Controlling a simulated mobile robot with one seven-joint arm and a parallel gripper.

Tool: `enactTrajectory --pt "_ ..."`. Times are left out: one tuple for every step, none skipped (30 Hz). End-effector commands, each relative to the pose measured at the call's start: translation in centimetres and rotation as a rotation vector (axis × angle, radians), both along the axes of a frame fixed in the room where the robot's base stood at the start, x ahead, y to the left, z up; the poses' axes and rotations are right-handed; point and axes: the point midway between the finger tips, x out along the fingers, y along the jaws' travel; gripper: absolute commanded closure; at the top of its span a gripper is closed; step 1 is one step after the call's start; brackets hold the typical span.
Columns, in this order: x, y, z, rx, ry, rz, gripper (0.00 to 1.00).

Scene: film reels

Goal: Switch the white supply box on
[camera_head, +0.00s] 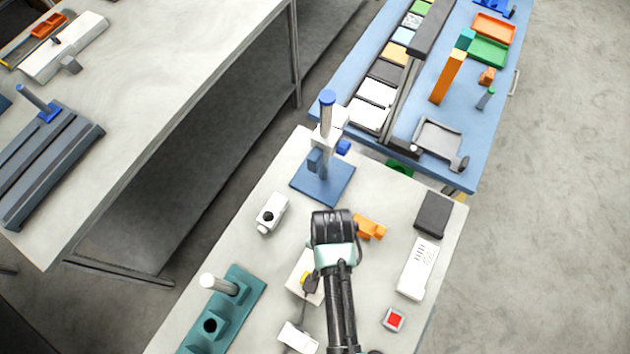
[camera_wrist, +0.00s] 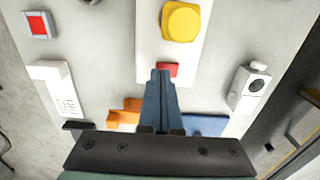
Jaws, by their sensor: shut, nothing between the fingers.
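My gripper (camera_wrist: 161,75) is shut and empty. Its fingertips appear right at the lower edge of the red switch and cover part of it; I cannot tell whether they touch. Which way the switch is set cannot be made out.
A white box with a black knob (camera_head: 272,213), a blue stand (camera_head: 324,180), an orange piece (camera_head: 370,227), a vented white box (camera_head: 417,268) and a red button box (camera_head: 394,319) surround my arm. A teal fixture (camera_head: 222,312) stands front left. The tabletop's right front has free room.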

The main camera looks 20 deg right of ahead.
Motion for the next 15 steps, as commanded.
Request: enactTrajectory --pt "0.01 0.00 -0.14 0.000 0.000 0.000 1.00" --pt "0.01 0.00 -0.18 0.000 0.000 0.000 1.00" --pt "0.01 0.00 -0.24 0.000 0.000 0.000 1.00" --pt "0.01 0.00 -0.29 0.000 0.000 0.000 1.00" --pt "0.01 0.00 -0.33 0.000 0.000 0.000 1.00" --pt "0.01 0.00 -0.39 0.000 0.000 0.000 1.00" --pt "0.01 0.00 -0.44 0.000 0.000 0.000 1.00" --pt "0.01 0.00 -0.49 0.000 0.000 0.000 1.00" --pt "0.01 0.00 -0.55 0.000 0.000 0.000 1.00" --pt "0.01 0.00 -0.59 0.000 0.000 0.000 1.00" --pt "0.01 0.00 -0.64 0.000 0.000 0.000 1.00" --pt "0.02 0.00 -0.70 0.000 0.000 0.000 1.00" --pt "0.02 0.00 -0.75 0.000 0.000 0.000 1.00" --pt "0.02 0.00 -0.80 0.000 0.000 0.000 1.00" --pt "0.02 0.00 -0.71 0.001 -0.001 0.000 1.00"
